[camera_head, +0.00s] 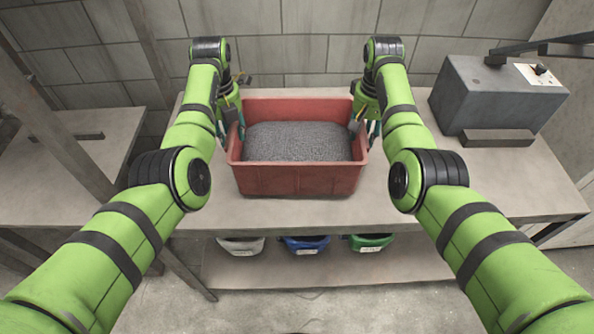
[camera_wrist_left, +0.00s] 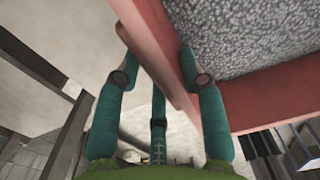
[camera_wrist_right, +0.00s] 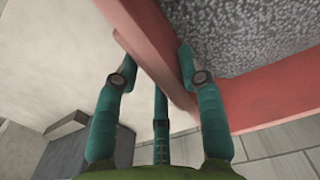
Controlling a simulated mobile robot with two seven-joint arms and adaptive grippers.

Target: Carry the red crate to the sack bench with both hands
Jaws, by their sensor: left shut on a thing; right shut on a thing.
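The red crate (camera_head: 300,180) stands on the bench (camera_head: 290,212) in front of me, filled with grey granular material (camera_head: 298,142). My left gripper (camera_head: 233,128) is at the crate's left side wall. In the left wrist view its teal fingers (camera_wrist_left: 158,65) are shut on the red rim (camera_wrist_left: 172,50), one finger outside and one inside. My right gripper (camera_head: 364,128) is at the right side wall. In the right wrist view its fingers (camera_wrist_right: 158,65) are shut on the rim (camera_wrist_right: 150,45) likewise. The crate looks level; I cannot tell whether its base touches the bench.
A grey box-shaped machine (camera_head: 495,95) stands on the bench at the right. A separate table (camera_head: 75,165) is at the left, with a slanting post between. A block wall is behind.

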